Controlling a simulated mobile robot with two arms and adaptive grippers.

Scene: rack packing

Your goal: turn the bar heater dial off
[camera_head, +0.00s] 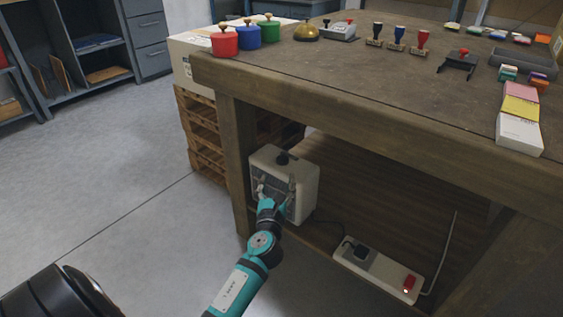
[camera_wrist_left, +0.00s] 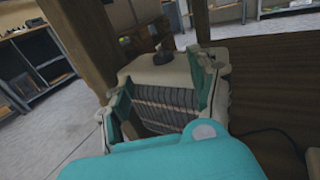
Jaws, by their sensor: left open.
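The bar heater (camera_head: 306,186) is a cream box with a grille front, standing on the low shelf under the workbench. Its dark dial (camera_head: 283,158) sits on top of the box. In the left wrist view the dial (camera_wrist_left: 162,54) shows just above the cream top of the heater (camera_wrist_left: 150,68). My left gripper (camera_head: 276,187) is open in front of the heater's grille, below the dial. Its two fingers are spread across the grille, and nothing is between them. I cannot tell whether they touch the heater. The dial's pointer position is too small to read. My right gripper is not in view.
The workbench top (camera_head: 330,85) overhangs the heater, with a wooden leg (camera_head: 238,160) to its left. A power strip (camera_head: 380,272) with a plug and a lit red switch lies to its right. Pallets (camera_head: 203,135) stand behind. Open floor lies left.

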